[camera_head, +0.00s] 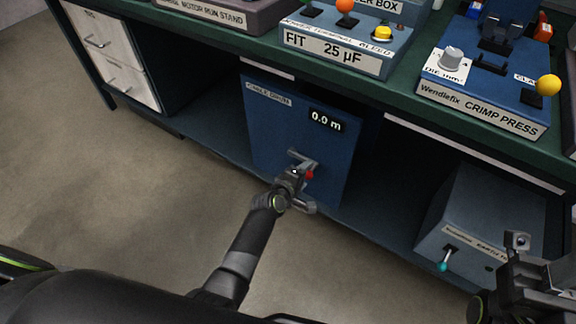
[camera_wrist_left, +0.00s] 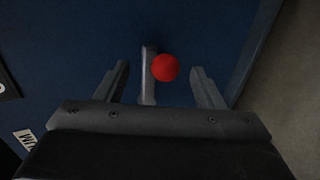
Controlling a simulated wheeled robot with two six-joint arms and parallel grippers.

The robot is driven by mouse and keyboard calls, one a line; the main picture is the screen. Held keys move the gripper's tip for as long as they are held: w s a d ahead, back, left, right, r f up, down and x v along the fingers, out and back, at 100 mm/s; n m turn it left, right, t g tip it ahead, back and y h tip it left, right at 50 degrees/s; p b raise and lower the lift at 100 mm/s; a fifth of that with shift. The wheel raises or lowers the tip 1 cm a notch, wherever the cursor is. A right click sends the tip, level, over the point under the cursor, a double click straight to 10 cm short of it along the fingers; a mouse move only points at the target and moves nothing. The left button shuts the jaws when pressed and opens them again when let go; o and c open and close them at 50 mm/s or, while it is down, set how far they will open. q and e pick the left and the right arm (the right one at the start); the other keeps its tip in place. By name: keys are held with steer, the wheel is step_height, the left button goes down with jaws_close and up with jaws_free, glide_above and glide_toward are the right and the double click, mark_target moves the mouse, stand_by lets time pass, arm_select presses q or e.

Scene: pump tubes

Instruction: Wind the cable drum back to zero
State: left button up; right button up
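The cable drum (camera_head: 270,125) is a blue box under the bench, and its display (camera_head: 326,121) reads 0.0 m. Its grey crank arm carries a red knob (camera_head: 310,174), which also shows in the left wrist view (camera_wrist_left: 165,68) beside the crank arm (camera_wrist_left: 148,75). My left gripper (camera_head: 304,180) is at the front of the drum, close to the knob. In the left wrist view its fingers (camera_wrist_left: 163,85) stand apart on either side of the knob, with gaps, not touching it. My right gripper (camera_head: 520,265) is at the lower right; its fingers are not clear.
A green-topped bench (camera_head: 250,50) runs above the drum. A grey box with a teal-tipped lever (camera_head: 443,267) sits at lower right. The floor (camera_head: 110,180) at left is clear.

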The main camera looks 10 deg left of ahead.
arm_select(q)
steer(key=shift+s, duration=0.2)
steer(key=p+v, duration=0.4)
steer(key=v, duration=0.4)
steer(key=shift+f+p, duration=0.15)
steer(key=shift+p, duration=0.15)
